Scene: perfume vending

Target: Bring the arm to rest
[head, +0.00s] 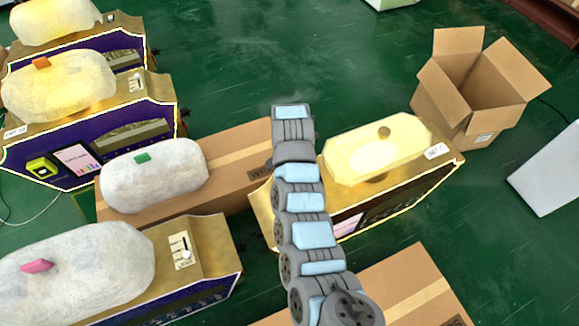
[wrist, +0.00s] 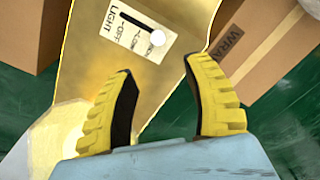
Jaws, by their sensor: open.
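My gripper (wrist: 158,66) shows in the wrist view with two yellow ribbed fingers spread apart and nothing between them. Ahead of the fingertips is a light switch panel (wrist: 125,38) on a gold machine top. Its white knob (wrist: 157,38) sits at the right end of a black slot; the fingers are apart from it in the picture. In the head view my arm (head: 300,200) reaches up from the bottom across the left end of the lit gold machine (head: 440,172). The gripper cannot be made out there, and the arm covers part of that machine.
A cardboard box (head: 240,150) lies behind the arm, another (head: 415,290) in front. An open carton (head: 450,95) stands back right. Gold machines with wrapped tops stand left, including a lit one (head: 160,90) and an unlit one (head: 215,245). Green floor (head: 350,60) is clear behind.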

